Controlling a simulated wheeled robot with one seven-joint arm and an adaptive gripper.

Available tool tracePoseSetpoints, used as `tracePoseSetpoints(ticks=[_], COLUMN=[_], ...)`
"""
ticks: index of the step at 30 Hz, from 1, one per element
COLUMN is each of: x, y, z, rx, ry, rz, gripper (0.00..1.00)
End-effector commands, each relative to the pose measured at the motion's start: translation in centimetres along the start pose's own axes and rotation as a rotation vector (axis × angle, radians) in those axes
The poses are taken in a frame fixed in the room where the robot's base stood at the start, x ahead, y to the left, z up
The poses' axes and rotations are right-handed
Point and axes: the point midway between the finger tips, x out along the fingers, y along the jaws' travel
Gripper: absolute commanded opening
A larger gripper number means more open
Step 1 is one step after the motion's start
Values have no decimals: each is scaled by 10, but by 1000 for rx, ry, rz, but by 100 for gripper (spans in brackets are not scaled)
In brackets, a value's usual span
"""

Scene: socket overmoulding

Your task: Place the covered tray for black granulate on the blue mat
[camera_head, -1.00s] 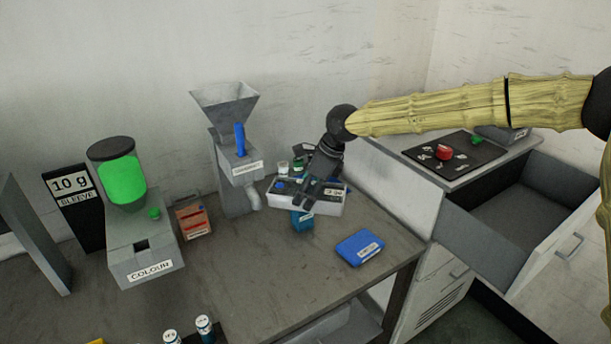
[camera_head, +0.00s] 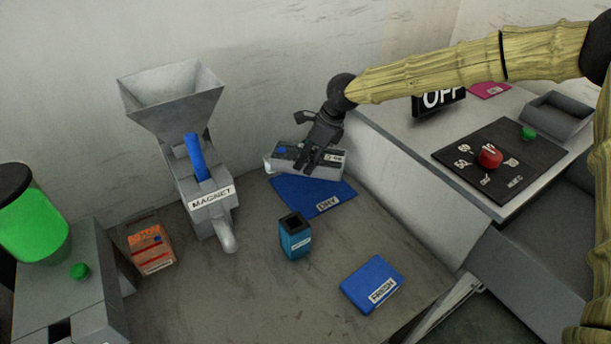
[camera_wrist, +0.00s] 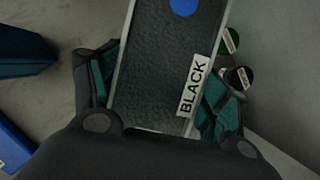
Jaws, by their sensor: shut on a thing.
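My gripper (camera_head: 322,158) is shut on the covered tray (camera_head: 292,156), a flat grey box with a dark lid, a blue spot and a white label. In the wrist view the tray (camera_wrist: 165,75) reads "BLACK" and sits between the green-padded fingers (camera_wrist: 155,100). A flat blue mat labelled "DRY" (camera_head: 300,197) lies on the table, partly behind the tray in the picture. The tray overlaps the mat's far edge in the head view; I cannot tell whether it touches. A second blue piece (camera_head: 365,277), apparently labelled "FRESH", lies nearer the front.
A teal open-topped container (camera_head: 294,240) stands in front of the mat. The magnet hopper (camera_head: 190,150) and an orange box (camera_head: 150,250) are to the left. Small round lidded containers (camera_wrist: 238,78) stand beside the tray. A cabinet (camera_head: 415,185) borders the table's right.

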Motion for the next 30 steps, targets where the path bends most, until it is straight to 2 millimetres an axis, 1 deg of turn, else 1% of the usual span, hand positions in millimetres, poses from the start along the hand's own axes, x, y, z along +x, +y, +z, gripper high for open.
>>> tracePoseSetpoints(ticks=[3,6,9,16,21,24,30], x=[23,40,51,62,81,88,88], y=[5,4,3,2,3,3,2], z=[6,7,5,0,-8,-12,-13], rx=[-17,-25,-26,-27,-26,-25,-24], ry=[2,1,2,2,2,2,1], rz=[9,13,16,15,17,15,14], gripper=[35,35,35,35,35,35,35])
